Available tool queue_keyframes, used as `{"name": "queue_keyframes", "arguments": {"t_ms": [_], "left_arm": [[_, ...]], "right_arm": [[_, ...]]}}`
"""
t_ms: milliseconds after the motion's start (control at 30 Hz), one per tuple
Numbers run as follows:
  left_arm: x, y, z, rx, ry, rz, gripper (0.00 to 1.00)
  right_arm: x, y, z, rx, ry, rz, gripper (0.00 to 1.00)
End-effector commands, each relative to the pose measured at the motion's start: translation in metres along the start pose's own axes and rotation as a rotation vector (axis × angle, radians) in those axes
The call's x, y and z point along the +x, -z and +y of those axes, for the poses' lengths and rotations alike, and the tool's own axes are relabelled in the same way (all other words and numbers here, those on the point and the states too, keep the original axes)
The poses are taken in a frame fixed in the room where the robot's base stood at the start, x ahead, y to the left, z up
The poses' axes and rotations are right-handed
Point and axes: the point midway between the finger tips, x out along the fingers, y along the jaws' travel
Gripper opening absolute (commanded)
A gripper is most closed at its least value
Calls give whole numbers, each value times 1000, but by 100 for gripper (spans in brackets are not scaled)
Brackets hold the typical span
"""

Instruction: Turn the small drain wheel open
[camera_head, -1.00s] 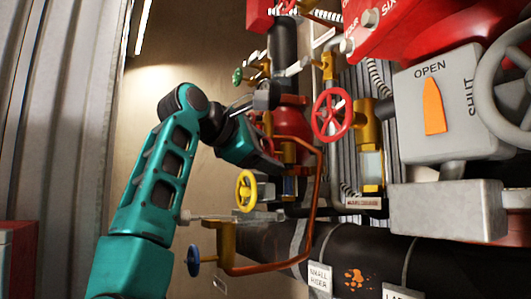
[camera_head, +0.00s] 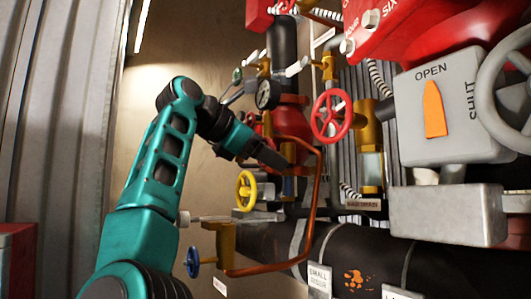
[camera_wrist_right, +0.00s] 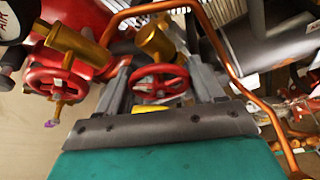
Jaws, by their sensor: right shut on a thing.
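A small red wheel (camera_wrist_right: 160,82) with a brass body behind it sits between the two fingers of my right gripper (camera_wrist_right: 162,90) in the right wrist view. The fingers lie on either side of its rim, and the gripper is shut on it. In the head view my right gripper (camera_head: 278,160) is beside the copper pipe, in front of the brass fittings. The gripped wheel is hidden there behind the gripper. I cannot read a label for this wheel. My left gripper is not in view.
A bent copper pipe (camera_head: 317,190) passes close to the gripper. A larger red wheel (camera_head: 331,115), a yellow wheel (camera_head: 245,190), a blue wheel (camera_head: 193,262) and a gauge (camera_head: 264,95) are nearby. A grey OPEN/SHUT box (camera_head: 450,110) stands at right.

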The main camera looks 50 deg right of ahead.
Motion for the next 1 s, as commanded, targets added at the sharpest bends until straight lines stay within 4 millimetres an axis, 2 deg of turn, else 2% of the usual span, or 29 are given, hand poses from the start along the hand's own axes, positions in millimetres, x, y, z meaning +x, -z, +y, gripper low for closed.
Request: {"name": "queue_keyframes", "arguments": {"t_ms": [400,867,900,1000], "left_arm": [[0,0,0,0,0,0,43],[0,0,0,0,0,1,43],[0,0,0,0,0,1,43],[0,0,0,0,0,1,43]], "right_arm": [[0,0,0,-163,67,1,37],[0,0,0,-178,73,1,37],[0,0,0,-178,73,1,68],[0,0,0,-178,73,1,75]]}}
